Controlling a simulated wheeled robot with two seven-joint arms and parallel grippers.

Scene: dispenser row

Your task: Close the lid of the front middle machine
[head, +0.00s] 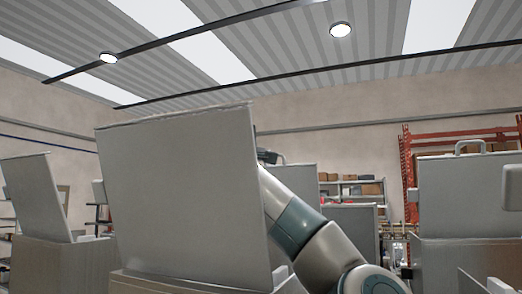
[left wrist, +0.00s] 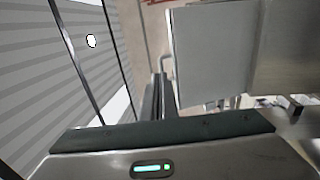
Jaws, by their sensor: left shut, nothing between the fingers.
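The front middle machine (head: 150,284) stands close in the head view, with only the top of its body showing. Its large grey lid (head: 180,195) is open and stands nearly upright. An arm of mine rises from the lower right and passes behind the lid's right edge; its end is mostly hidden there. My left gripper (left wrist: 155,97) shows in the left wrist view with its fingers together and empty. A grey lid panel with a handle (left wrist: 212,55) is beside the fingers in that view; I cannot tell which machine it belongs to. My right gripper is not identifiable.
Another machine with a raised lid (head: 32,197) stands at left. A machine at right has an upright lid with a top handle (head: 465,195). More grey panels stand behind the middle lid. Orange racking (head: 408,170) and shelves line the back wall.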

